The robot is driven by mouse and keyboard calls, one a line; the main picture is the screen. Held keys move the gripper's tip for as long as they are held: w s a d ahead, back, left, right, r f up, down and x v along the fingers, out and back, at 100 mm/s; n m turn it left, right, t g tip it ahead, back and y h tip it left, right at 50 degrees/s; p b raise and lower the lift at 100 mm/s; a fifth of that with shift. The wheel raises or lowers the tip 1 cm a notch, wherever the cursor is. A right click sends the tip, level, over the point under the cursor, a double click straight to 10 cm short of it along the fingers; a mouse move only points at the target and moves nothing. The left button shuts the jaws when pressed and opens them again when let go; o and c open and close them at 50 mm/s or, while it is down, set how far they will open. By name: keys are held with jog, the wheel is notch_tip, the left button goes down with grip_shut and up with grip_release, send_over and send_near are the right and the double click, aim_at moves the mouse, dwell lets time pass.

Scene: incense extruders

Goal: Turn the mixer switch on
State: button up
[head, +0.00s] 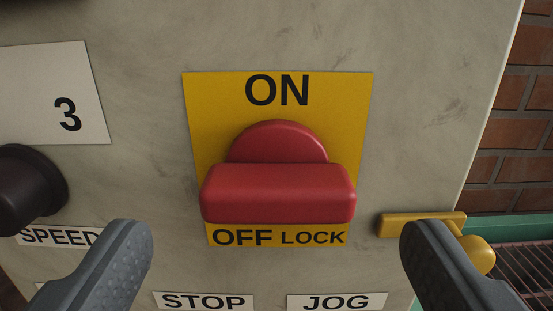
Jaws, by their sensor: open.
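The mixer switch (278,190) is a red rotary knob with a thick bar handle on a yellow plate (205,105). The plate reads ON above the knob and OFF LOCK below it. The bar lies level across the picture, and part of a round red disc shows behind it. My gripper (268,240) is open, with one grey finger at the lower left and the other at the lower right. The fingers are wide apart, below the bar's two ends, and nothing is between them in their grip. I see no contact with the switch.
A black knob (28,190) with a SPEED label (58,237) is at the left edge, below a white label marked 3 (60,95). STOP (203,301) and JOG (336,302) labels sit below. A yellow latch-like part (420,224) is beside the right finger. Brick wall (515,130) lies beyond the panel.

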aim_at(278, 213)
jog(key=shift+w+d, duration=0.1)
jog(key=shift+w, duration=1.85)
jog(key=c, duration=1)
